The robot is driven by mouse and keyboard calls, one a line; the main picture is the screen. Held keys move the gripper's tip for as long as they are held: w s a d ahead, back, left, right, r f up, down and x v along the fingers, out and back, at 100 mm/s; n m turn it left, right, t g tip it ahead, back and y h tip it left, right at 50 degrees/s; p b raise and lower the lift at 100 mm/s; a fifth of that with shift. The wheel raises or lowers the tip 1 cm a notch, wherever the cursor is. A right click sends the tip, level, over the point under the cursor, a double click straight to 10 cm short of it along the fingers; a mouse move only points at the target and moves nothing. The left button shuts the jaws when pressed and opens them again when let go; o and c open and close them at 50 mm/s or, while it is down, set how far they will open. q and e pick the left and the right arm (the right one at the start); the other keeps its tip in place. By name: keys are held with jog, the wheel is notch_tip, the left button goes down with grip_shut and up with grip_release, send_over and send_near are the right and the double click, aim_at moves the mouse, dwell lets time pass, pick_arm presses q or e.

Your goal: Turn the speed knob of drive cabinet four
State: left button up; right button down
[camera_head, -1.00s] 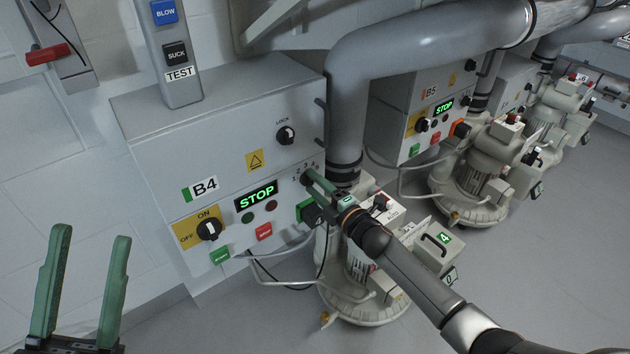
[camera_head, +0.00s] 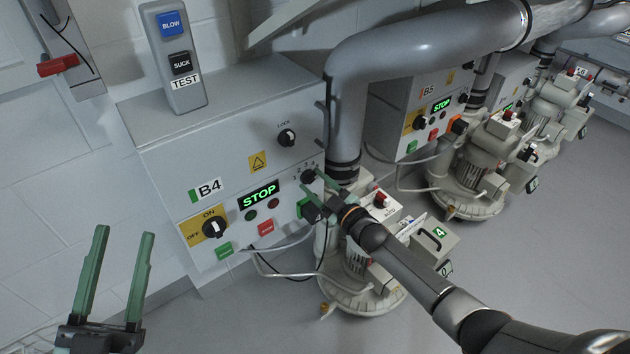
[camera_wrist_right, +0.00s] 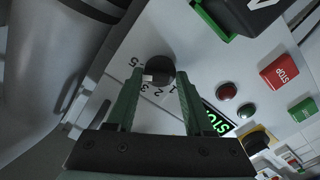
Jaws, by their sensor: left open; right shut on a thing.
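Drive cabinet B4 (camera_head: 165,160) is a grey box on the wall with a lit green STOP display (camera_head: 259,195). Its small black speed knob (camera_head: 308,176) is at the upper right of the panel, with a number scale beside it. In the right wrist view the dark round knob (camera_wrist_right: 155,68) sits between the fingertips, its white mark on the lower left near the scale. My right gripper (camera_head: 313,182) is shut on the knob, one finger on each side. My left gripper (camera_head: 126,232) is open and empty, low at the left, apart from the cabinet.
A black ON/OFF switch (camera_head: 214,227), a LOCK knob (camera_head: 287,138) and red and green buttons are on the panel. A BLOW/SUCK test box (camera_head: 176,65) stands above. A grey pipe (camera_head: 420,55) and blower four (camera_head: 365,295) flank the right side.

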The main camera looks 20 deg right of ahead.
pick_arm(q)
jog(key=shift+w+a+f+n+g+y, duration=0.1)
jog(key=shift+w+f+n+g+y, duration=0.2)
jog(key=shift+f, duration=0.45)
jog(key=shift+w+a+f+n+g+y, duration=0.1)
jog(key=shift+w+f+n+y, duration=0.25)
jog(key=shift+f+y, duration=0.25)
pick_arm(e)
jog(key=shift+w+d+r+m, duration=0.15)
jog(key=shift+d+r+m, duration=0.1)
jog(key=shift+m, duration=0.5)
jog(key=shift+w+d+r+m, duration=0.1)
jog(key=shift+d+r+m, duration=0.1)
jog(key=shift+m, duration=0.55)
pick_arm(q)
jog(key=shift+d+f, duration=0.1)
jog(key=shift+f, duration=0.05)
pick_arm(e)
jog(key=shift+f, duration=0.1)
jog(key=c, duration=0.5)
grip_release()
jog(key=shift+o, duration=0.2)
jog(key=shift+f, duration=0.1)
jog(key=shift+s+a+f, duration=0.1)
jog(key=shift+s+a, duration=0.05)
jog(key=shift+a, duration=0.05)
pick_arm(q)
jog(key=shift+p, duration=0.3)
pick_arm(e)
jog(key=shift+s, duration=0.1)
